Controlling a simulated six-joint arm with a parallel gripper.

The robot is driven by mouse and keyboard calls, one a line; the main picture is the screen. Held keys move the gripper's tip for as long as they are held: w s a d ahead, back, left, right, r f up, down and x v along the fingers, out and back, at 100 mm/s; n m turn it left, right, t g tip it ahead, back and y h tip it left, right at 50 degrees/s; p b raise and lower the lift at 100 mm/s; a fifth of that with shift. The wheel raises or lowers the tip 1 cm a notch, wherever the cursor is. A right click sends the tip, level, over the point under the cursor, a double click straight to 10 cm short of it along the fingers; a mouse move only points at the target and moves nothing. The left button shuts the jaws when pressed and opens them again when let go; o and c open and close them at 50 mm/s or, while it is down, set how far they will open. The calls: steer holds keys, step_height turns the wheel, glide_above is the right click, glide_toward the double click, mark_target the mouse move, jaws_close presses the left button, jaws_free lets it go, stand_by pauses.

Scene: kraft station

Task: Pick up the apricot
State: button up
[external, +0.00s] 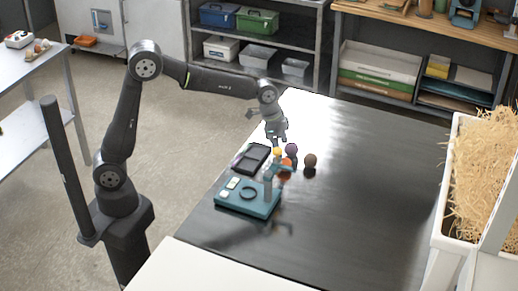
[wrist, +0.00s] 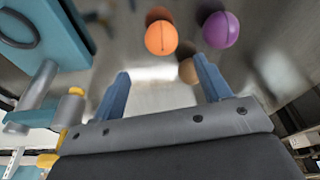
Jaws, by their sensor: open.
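The apricot is an orange ball with a seam (wrist: 161,38), seen in the wrist view just beyond my fingertips, near the middle. In the external view the apricot (external: 288,162) is partly hidden by the teal device's post. My gripper (external: 277,140) is above the table near the fruit. In the wrist view my gripper (wrist: 162,68) has its two blue fingers apart with nothing held between them. I cannot tell its exact height above the apricot.
A purple fruit (wrist: 221,29) is close right of the apricot. A brown round item (wrist: 188,70) shows near the right finger. A teal device (external: 240,200) with a post stands left, beside a black tray (external: 251,158). The table's right side (external: 375,180) is clear.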

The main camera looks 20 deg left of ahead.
mark_target(284, 159)
steer(key=shift+x, duration=1.2)
steer(key=x, duration=0.3)
steer(key=a+x, duration=0.1)
steer(key=x, duration=0.1)
steer(key=shift+w+f, duration=0.1)
steer(key=shift+f, duration=0.05)
steer(key=c, duration=1.1)
